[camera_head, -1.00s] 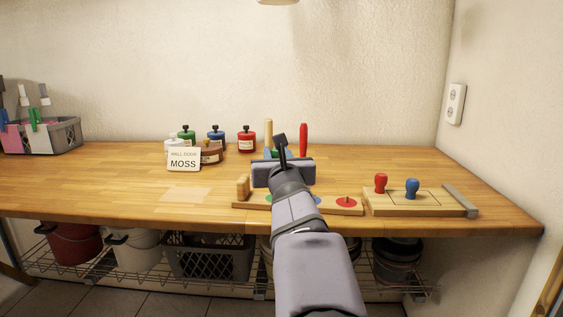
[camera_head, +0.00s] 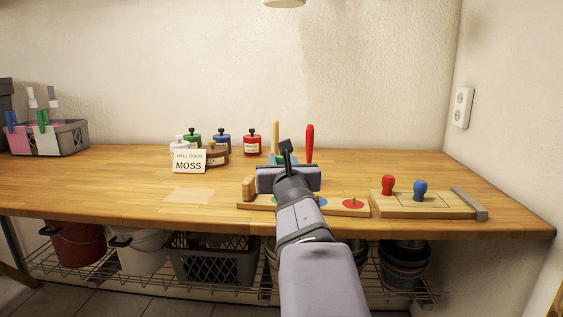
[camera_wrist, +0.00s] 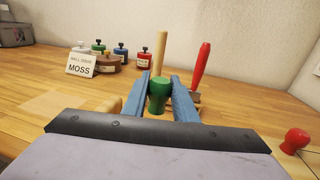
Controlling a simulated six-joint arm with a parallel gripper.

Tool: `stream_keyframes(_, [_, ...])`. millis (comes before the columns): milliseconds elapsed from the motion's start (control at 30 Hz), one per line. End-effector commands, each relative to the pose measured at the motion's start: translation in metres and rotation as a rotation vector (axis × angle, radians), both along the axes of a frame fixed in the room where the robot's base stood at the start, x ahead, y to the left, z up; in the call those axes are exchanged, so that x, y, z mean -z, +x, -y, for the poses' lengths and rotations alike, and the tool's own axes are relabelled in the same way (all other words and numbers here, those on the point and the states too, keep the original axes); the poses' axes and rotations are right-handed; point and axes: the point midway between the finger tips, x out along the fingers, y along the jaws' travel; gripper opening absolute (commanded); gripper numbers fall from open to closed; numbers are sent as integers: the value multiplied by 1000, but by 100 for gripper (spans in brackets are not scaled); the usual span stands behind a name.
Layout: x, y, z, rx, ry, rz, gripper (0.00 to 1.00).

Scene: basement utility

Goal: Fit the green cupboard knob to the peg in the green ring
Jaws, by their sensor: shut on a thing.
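In the wrist view my gripper (camera_wrist: 160,95) is shut on the green knob (camera_wrist: 158,92), which sits upright between the two blue fingers. In the head view my gripper (camera_head: 287,178) is over the wooden peg board (camera_head: 256,206), and my arm hides the knob and the middle of the board. The board shows part of a blue ring (camera_head: 323,202) and a red ring (camera_head: 353,203) with a bare peg. The green ring is hidden behind my arm. I cannot tell how high the knob is above the board.
A wooden tray (camera_head: 428,208) at the right holds a red knob (camera_head: 388,185) and a blue knob (camera_head: 420,190). Behind stand several paint jars (camera_head: 252,142), a MOSS card (camera_head: 189,161) and a red-handled tool (camera_head: 309,143). The bench's left front is clear.

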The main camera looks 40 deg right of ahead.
Motion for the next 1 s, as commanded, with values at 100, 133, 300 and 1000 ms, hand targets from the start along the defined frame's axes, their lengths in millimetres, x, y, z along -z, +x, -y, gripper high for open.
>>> stream_keyframes(100, [13,0,0,0,-2,0,4])
stream_keyframes(133, [15,0,0,0,-2,0,4])
stream_keyframes(300, [26,0,0,0,-1,0,4])
stream_keyframes(1000, [32,0,0,0,-1,-1,4])
